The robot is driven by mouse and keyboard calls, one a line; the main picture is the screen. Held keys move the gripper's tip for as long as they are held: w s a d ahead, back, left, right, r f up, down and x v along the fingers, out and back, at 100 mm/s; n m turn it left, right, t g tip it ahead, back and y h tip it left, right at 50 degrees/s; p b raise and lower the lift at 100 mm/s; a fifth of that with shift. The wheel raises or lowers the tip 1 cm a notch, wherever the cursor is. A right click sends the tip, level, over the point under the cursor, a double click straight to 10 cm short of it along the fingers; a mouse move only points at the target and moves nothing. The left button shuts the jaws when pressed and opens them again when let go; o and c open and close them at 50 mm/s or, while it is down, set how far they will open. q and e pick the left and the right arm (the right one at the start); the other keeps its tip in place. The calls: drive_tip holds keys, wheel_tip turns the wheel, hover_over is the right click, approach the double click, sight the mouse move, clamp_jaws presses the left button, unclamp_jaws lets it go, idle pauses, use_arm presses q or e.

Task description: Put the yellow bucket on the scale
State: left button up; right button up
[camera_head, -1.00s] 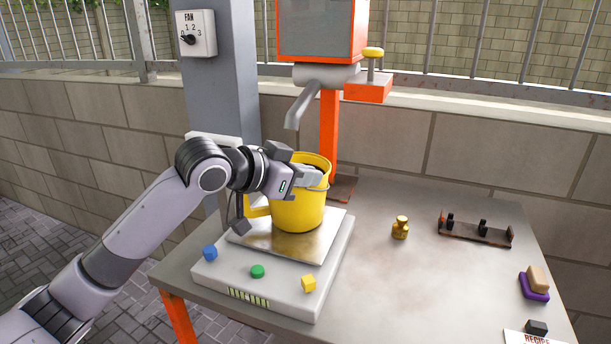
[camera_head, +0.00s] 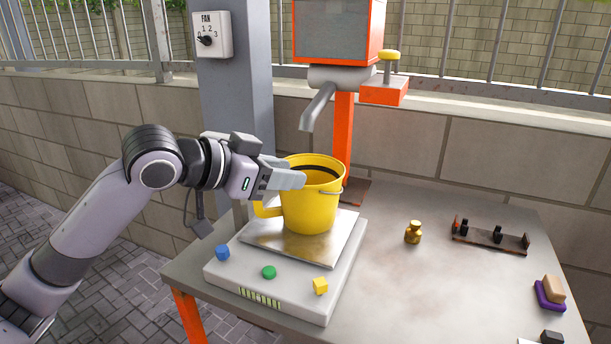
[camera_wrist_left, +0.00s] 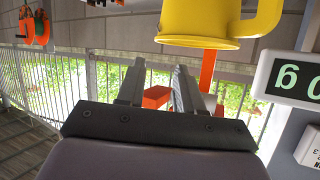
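The yellow bucket (camera_head: 312,212) stands upright on the metal plate of the white scale (camera_head: 222,275), its handle spout toward the left. My left gripper (camera_head: 298,180) is at the bucket's left rim in the head view, overlapping it in the picture. In the left wrist view, the fingers (camera_wrist_left: 158,85) are apart with nothing between them, and the bucket (camera_wrist_left: 210,22) shows upside down beyond them, clear of the fingers. My right gripper is in neither view.
The scale has blue, green and yellow knobs. A brass weight (camera_head: 413,232), a dark rack (camera_head: 490,238) and a sponge on a purple base (camera_head: 550,295) sit on the table to the right. An orange-framed machine (camera_head: 345,130) with a chute stands behind the bucket.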

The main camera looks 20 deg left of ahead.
use_arm(q)
drive_tip(key=shift+v, duration=1.8)
drive_tip(key=shift+s, duration=0.1)
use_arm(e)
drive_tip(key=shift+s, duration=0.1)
